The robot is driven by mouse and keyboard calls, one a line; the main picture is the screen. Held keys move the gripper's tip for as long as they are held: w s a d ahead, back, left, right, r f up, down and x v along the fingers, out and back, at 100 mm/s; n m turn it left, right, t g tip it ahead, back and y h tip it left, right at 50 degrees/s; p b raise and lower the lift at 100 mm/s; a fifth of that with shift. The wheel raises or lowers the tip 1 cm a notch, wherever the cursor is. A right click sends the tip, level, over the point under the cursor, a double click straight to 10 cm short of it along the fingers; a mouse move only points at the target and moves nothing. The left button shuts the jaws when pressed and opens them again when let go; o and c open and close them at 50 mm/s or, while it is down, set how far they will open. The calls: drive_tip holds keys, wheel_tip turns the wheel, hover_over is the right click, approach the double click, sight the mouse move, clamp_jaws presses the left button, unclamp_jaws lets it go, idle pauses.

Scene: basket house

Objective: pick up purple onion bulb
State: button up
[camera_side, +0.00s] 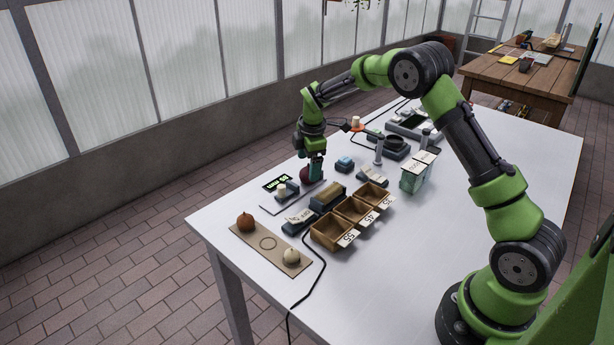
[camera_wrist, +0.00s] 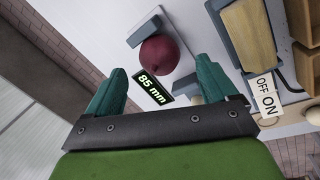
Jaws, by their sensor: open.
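The purple onion bulb (camera_wrist: 158,56) is dark red and round. In the wrist view it lies ahead, between the lines of my two teal fingers, against a grey block (camera_wrist: 145,29). In the side view the onion (camera_side: 305,174) shows as a dark red patch on the table, partly hidden by my gripper (camera_side: 316,172). My gripper also shows in the wrist view (camera_wrist: 160,66), with its fingers wide apart and nothing held. The fingers point down close to the onion; I cannot tell whether they touch it.
An "85 mm" display (camera_wrist: 152,87) lies by the onion. Three open brown boxes (camera_side: 333,231) stand in front. A tan board (camera_side: 256,240) bears an orange-brown bulb (camera_side: 244,221) and a cream bulb (camera_side: 291,256). A blue block (camera_side: 344,163) and a teal container (camera_side: 414,181) stand to the right.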

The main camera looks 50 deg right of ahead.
sight(308, 168)
drive_tip(key=shift+w+d+f, duration=0.1)
drive_tip(key=shift+w+f, duration=0.05)
drive_tip(key=shift+f, duration=0.8)
drive_tip(key=shift+w+d+f, duration=0.1)
drive_tip(key=shift+w+f, duration=0.05)
drive_tip(key=shift+f, duration=0.8)
drive_tip(key=c, duration=1.3)
drive_tip(key=shift+o, duration=0.2)
wheel_tip(308, 168, up, 10)
drive_tip(key=shift+r, duration=0.1)
